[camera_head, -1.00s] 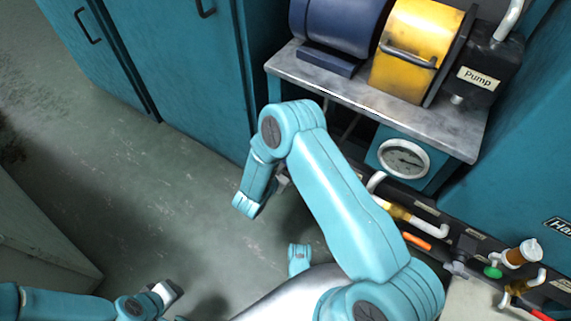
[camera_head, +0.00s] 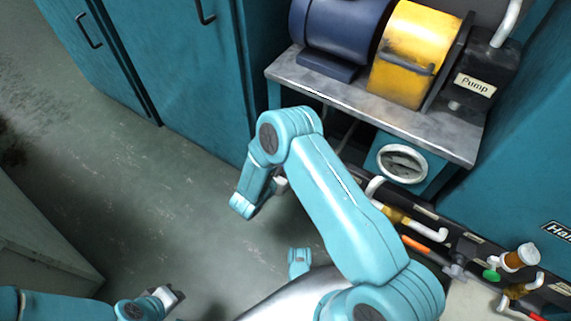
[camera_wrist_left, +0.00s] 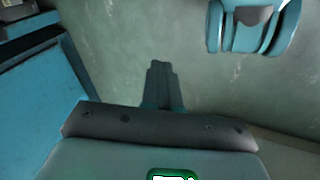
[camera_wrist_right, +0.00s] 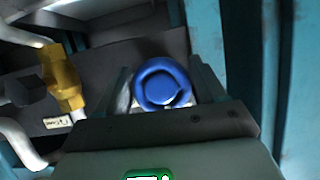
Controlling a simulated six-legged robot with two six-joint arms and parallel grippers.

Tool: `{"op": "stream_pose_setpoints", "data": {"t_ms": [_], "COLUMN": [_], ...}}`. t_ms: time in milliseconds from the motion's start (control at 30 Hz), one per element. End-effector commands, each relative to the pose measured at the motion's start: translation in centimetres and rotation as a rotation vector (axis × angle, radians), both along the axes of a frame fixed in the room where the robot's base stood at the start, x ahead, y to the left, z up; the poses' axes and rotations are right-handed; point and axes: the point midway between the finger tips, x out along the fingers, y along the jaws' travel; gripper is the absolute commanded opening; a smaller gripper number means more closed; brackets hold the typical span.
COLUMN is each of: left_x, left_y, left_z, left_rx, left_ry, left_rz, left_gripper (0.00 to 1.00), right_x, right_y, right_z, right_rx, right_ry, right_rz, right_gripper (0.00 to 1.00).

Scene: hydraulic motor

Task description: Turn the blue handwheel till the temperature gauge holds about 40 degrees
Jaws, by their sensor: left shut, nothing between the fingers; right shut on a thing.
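The blue handwheel (camera_wrist_right: 162,85) shows in the right wrist view between the two fingers of my right gripper (camera_wrist_right: 160,88), which is shut on it. In the head view my right arm's wrist (camera_head: 258,190) reaches in below the pump bench, and the handwheel is hidden there. The round temperature gauge (camera_head: 403,163) sits in a teal box under the bench; its dial is too small and blurred to read. My left gripper (camera_wrist_left: 162,82) is shut and empty over the floor; it also shows at the lower left of the head view (camera_head: 170,297).
A grey bench (camera_head: 370,100) carries a blue motor (camera_head: 340,28), a yellow housing (camera_head: 408,55) and a black pump (camera_head: 480,78). Pipes with an orange lever (camera_head: 424,250) and a green knob (camera_head: 491,275) lie at lower right. Open floor (camera_head: 160,210) lies left.

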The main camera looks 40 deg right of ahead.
Motion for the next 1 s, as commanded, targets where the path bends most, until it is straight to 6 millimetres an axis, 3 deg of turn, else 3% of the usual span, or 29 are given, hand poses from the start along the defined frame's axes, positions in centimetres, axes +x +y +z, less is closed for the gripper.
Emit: {"op": "stream_pose_setpoints", "data": {"t_ms": [433,1000], "left_x": [-1.1,-0.4], "left_y": [-0.2,-0.1], "left_z": [1.4,0.2], "left_rx": [-0.008,-0.003], "left_ry": [0.037,0.012], "left_rz": [-0.005,-0.001], "left_gripper": [0.0,0.0], "right_x": [-0.2,-0.5], "right_y": [0.0,-0.1], "right_z": [0.0,-0.2], "right_rx": [-0.155,-0.362], "right_ry": [0.38,0.882], "right_rz": [0.0,-0.001], "right_gripper": [0.39,0.39]}}
